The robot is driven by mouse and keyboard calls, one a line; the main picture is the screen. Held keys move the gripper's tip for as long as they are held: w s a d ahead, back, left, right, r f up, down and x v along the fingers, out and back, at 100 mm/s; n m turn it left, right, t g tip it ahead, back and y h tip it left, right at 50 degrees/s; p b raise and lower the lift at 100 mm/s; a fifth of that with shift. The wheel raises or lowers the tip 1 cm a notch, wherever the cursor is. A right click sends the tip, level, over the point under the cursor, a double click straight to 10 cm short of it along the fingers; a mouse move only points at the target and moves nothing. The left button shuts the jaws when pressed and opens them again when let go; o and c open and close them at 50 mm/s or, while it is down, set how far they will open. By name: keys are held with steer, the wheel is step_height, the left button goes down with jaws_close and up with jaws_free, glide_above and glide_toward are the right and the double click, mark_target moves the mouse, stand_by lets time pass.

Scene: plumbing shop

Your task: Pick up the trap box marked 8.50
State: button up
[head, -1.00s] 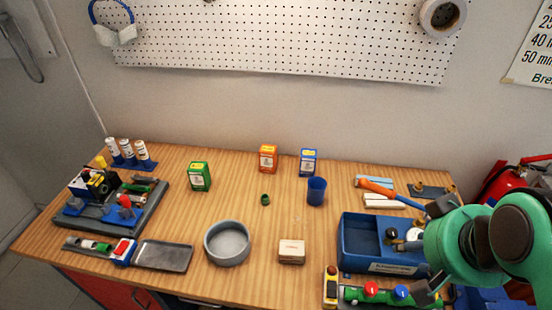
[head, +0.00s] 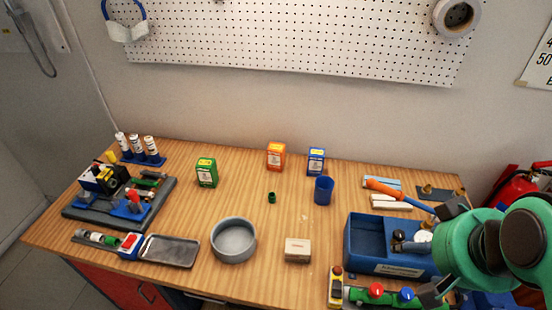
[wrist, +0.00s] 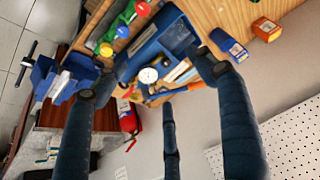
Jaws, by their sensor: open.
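Three small boxes stand apart near the back of the wooden bench: a green box (head: 206,173), an orange box (head: 275,157) and a blue box (head: 316,162). Their labels are too small to read, so I cannot tell which is marked 8.50. In the wrist view the blue box (wrist: 229,46) and the orange box (wrist: 266,29) show at the upper right; the green one is not seen there. My gripper (head: 441,250) is open and empty at the right of the bench, over the blue tray area and well away from the boxes. Its spread fingers show in the wrist view (wrist: 155,78).
A grey bowl (head: 233,255) and a pale block (head: 297,259) lie nearer the front. A blue tray (head: 367,268) is at right.

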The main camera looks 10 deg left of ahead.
steer(key=w+a+r+g+p, duration=0.1)
steer(key=w+a+r+p, duration=0.2)
steer(key=w, duration=0.5)
steer(key=w+a+r+p, duration=0.2)
steer(key=w+r, duration=0.3)
steer(key=w, duration=0.2)
steer(key=g+p, duration=0.5)
steer(key=p, duration=1)
glide_above(275, 148)
steer(key=shift+m, duration=0.4)
steer(key=f, duration=2.2)
steer(key=shift+s+d+f, duration=0.1)
steer(key=shift+d+f, duration=0.1)
steer(key=shift+a+f, duration=0.25)
steer(key=shift+f, duration=0.05)
